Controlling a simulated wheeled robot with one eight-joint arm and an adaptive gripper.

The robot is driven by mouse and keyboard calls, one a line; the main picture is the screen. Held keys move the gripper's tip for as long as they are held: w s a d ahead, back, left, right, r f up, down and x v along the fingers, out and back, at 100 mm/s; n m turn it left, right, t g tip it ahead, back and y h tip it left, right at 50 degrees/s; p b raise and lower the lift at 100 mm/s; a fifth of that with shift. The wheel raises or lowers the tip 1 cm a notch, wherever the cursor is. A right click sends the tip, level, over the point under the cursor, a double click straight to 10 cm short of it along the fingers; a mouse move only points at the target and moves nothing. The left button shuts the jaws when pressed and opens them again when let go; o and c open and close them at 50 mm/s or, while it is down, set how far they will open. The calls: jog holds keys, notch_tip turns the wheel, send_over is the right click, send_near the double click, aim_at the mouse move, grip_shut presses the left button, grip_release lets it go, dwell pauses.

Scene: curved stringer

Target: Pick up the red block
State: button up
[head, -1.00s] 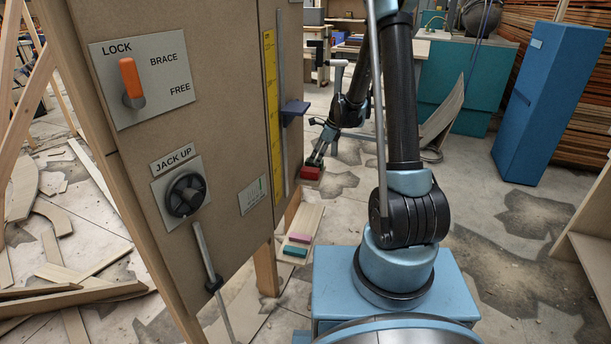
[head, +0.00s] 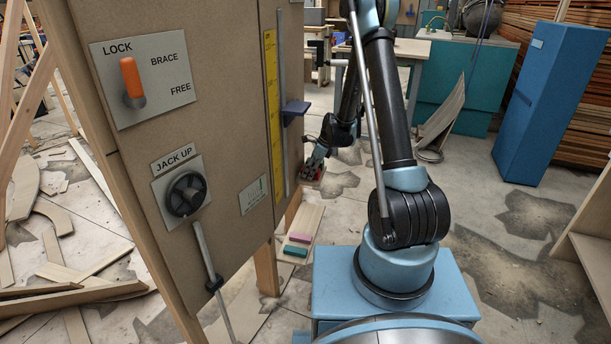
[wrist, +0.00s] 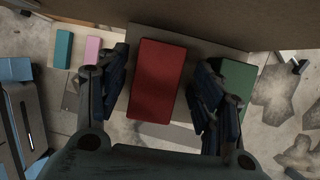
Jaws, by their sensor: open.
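The red block (wrist: 158,82) lies in the middle of the wrist view, on a pale flat surface (wrist: 215,35). My gripper (wrist: 162,95) is open, with one finger on each side of the red block. A gap shows between the block and the right finger; the left finger is close to the block's edge. In the head view, my gripper (head: 313,170) is small and low beside the brown panel, and only a bit of the red block (head: 318,174) shows by the fingers.
A green block (wrist: 238,80) lies right of the right finger. Pink (head: 300,238) and teal (head: 295,250) blocks lie on a pale board (head: 309,218). The brown panel (head: 225,120) with a lever and knob stands close to the left of my arm.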

jog(key=shift+f, duration=0.1)
jog(key=c, duration=1.1)
jog(key=shift+c, duration=0.2)
